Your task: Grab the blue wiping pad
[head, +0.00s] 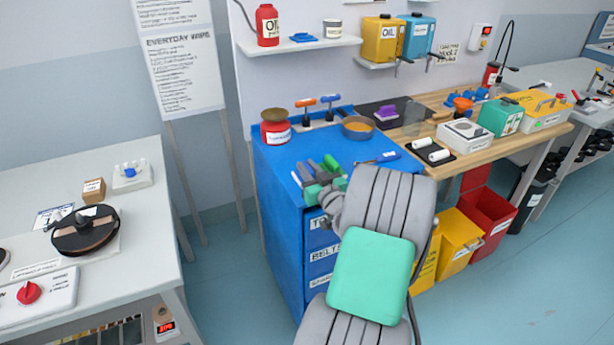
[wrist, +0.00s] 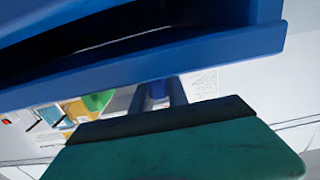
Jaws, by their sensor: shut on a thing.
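My gripper (head: 307,172), with green fingers, is above the front left part of the blue cabinet top (head: 275,162). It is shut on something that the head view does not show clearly. In the wrist view, a green finger (wrist: 185,150) with a dark pad fills the bottom. A large blue slab-like thing (wrist: 180,60) with a dark hollow crosses the top, close to the camera. I cannot tell whether it is the wiping pad or part of the cabinet. A small flat blue thing (head: 303,38) lies on the wall shelf, and a purple block (head: 386,113) sits on a dark mat.
A red jar (head: 275,127), a pan (head: 358,128) and T-handled tools (head: 331,101) stand at the cabinet's back. A white bench (head: 120,250) is at left; yellow (head: 458,237) and red bins (head: 490,215) are at right.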

